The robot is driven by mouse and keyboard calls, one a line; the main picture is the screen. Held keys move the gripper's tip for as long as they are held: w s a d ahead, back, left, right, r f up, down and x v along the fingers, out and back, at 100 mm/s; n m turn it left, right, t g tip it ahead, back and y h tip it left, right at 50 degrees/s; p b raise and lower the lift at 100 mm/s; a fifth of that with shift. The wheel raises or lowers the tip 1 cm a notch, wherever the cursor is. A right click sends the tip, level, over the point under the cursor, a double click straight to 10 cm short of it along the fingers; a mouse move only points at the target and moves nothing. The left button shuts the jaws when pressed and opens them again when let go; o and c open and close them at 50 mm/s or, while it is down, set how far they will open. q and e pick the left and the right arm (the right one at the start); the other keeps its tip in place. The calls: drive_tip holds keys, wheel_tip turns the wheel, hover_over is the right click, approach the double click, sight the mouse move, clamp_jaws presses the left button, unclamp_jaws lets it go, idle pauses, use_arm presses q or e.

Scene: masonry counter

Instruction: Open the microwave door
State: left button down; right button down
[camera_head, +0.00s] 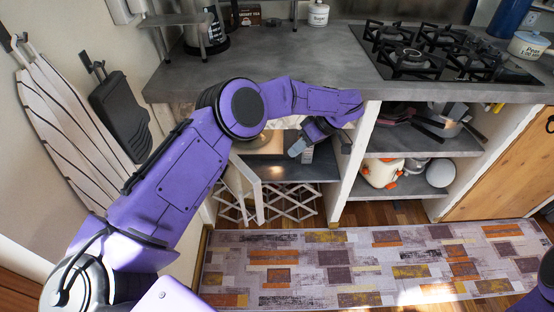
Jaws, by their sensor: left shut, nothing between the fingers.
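No microwave shows clearly in the head view, and my left arm covers much of the space under the counter. My left arm reaches across from the left, over the counter's front edge. Its wrist bends down into the open bay under the counter. My left gripper (298,149) is there, shut and empty, pointing down and left. A pale upright panel (247,188) stands at the left of that bay, apart from the gripper. I cannot tell whether it is a door. My right gripper is out of view; only a bit of purple arm shows at the lower right.
The grey counter (290,55) carries a gas hob (410,50). A white lattice rack (295,203) sits low in the bay. Open shelves (410,144) with pans and pots lie to the right. A patterned rug (370,262) covers the floor.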

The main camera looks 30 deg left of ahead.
use_arm(q)
drive_tip(key=s+a+f+p, duration=0.2)
drive_tip(key=s+a+f, duration=0.4)
drive_tip(key=f, duration=0.1)
drive_tip(key=shift+s+a+f, duration=0.3)
drive_tip(key=shift+s+f, duration=0.05)
drive_tip(key=shift+s, duration=0.05)
